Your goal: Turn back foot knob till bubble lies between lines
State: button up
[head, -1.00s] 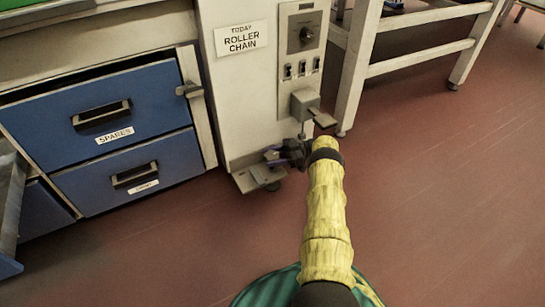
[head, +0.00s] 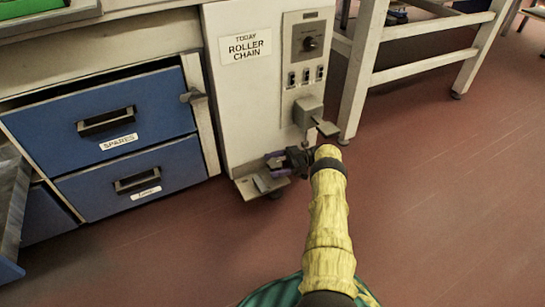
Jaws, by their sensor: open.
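My gripper (head: 278,164) is at the end of my yellow-sleeved arm, low at the front foot of the white cabinet (head: 238,110). Its purple-tipped fingers are open beside a small grey block on the foot plate (head: 247,188). I cannot tell whether they touch anything. A dark foot (head: 275,194) shows under the plate. No foot knob, bubble or lines can be made out clearly; the gripper hides part of this spot.
Blue drawers (head: 105,124) stand left of the cabinet. A control panel (head: 307,50) with a dial and switches is above, with a grey box (head: 307,111) jutting out below it. A white table leg (head: 361,80) stands to the right. Red floor is clear at right.

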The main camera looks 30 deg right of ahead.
jog(key=shift+m+t, duration=0.5)
jog(key=shift+t, duration=0.2)
